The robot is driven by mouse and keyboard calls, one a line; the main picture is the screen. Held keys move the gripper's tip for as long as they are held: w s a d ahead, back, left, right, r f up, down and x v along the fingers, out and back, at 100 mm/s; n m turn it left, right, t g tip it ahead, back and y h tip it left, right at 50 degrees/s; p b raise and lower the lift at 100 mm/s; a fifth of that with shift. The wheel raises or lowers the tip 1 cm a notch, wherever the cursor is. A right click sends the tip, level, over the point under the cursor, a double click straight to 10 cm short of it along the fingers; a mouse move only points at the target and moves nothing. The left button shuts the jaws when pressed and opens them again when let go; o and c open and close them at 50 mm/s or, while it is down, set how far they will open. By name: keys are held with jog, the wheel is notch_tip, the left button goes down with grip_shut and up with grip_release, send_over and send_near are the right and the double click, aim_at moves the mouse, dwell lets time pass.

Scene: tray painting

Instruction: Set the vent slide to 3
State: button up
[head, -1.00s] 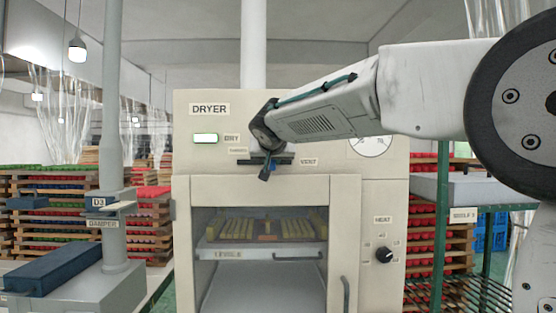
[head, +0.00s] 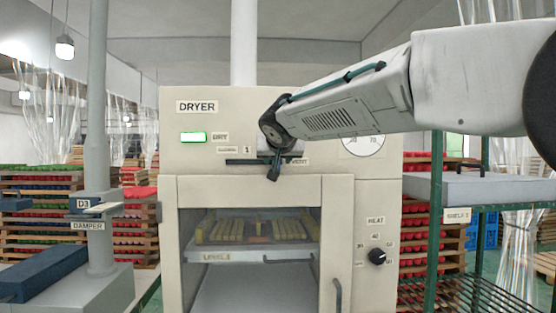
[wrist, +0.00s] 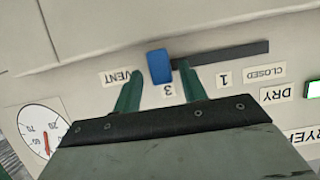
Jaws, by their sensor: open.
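The vent slide's blue knob (wrist: 159,66) shows in the wrist view, where the picture is upside down. It stands at the left end of the dark slot (wrist: 235,51), level with the label "3" (wrist: 168,90). My gripper (wrist: 160,68) is open, with one green finger on each side of the knob. The right finger is very close to the knob; I cannot tell if it touches. A gap shows at the left finger. In the head view my gripper (head: 285,170) is in front of the slot's right part (head: 240,162) and hides the knob.
The label "1" (wrist: 223,79) and a "CLOSED" label (wrist: 263,73) lie farther along the slot. Below it is the dryer door (head: 250,188) with a window. The heat knob (head: 377,257) is at lower right. A shelf rack (head: 437,210) stands right, the damper post (head: 99,150) left.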

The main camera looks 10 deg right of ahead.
jog(key=v, duration=0.7)
jog(key=shift+s, duration=0.1)
jog(key=s+d+f+n+g, duration=0.2)
jog(key=s+f+g, duration=0.15)
jog(key=f, duration=0.65)
jog(key=s+d+f+g, duration=0.2)
jog(key=s+f, duration=0.5)
jog(key=s, duration=0.5)
jog(key=s+d+f+g+y, duration=0.1)
jog(key=s+d+f+g, duration=0.2)
jog(key=s+f, duration=0.5)
jog(key=s+d+f+g+y, duration=0.1)
jog(key=s+d+f+g, duration=0.2)
jog(key=s+f, duration=0.4)
jog(key=s, duration=0.9)
jog(key=shift+s+f, duration=0.2)
jog(key=shift+f, duration=0.15)
